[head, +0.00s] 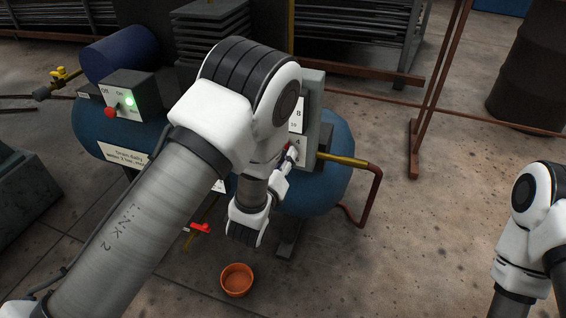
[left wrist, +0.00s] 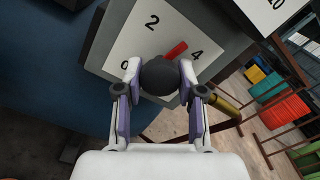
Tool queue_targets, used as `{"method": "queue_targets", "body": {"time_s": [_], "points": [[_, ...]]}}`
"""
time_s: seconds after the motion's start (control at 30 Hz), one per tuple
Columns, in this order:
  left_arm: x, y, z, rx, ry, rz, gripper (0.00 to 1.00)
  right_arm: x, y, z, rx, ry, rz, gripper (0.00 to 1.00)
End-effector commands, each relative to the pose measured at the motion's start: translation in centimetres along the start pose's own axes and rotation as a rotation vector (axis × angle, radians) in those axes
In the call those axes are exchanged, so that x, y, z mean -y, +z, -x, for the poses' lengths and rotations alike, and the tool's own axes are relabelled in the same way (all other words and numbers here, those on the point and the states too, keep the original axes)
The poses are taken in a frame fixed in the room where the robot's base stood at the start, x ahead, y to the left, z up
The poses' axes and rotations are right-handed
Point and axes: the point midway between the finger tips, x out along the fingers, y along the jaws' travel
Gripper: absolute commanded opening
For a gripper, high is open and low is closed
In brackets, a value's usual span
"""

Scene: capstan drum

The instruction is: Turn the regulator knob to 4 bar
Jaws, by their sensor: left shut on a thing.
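The black regulator knob (left wrist: 160,76) is in the middle of the left wrist view, in front of a white dial plate (left wrist: 120,50) marked 0, 2 and 4. A red pointer (left wrist: 176,50) shows beyond the knob, between the 2 and the 4 and nearer the 4. My left gripper (left wrist: 159,82) is shut on the knob, one finger on each side. In the head view the left gripper (head: 290,156) is at the grey panel (head: 313,110), and my arm hides most of the dial. My right gripper is out of view; only part of its arm shows.
The blue tank (head: 335,170) bears the panel and a switch box (head: 135,95) with a lit green lamp. A brass pipe (head: 342,160) runs right from the panel into a red pipe (head: 374,190). An orange bowl (head: 237,280) stands on the floor. The floor at right is mostly clear.

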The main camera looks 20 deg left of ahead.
Motion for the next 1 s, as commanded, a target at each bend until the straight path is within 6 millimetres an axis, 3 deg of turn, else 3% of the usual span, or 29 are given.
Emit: {"method": "queue_targets", "body": {"time_s": [0.5,1.0], "points": [[-0.3,-0.2,0.0,-0.002,0.000,-0.432,0.03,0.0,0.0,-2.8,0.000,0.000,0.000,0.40],[-0.2,-0.1,0.0,-0.003,0.000,-0.575,0.03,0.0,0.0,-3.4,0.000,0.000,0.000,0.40]]}}
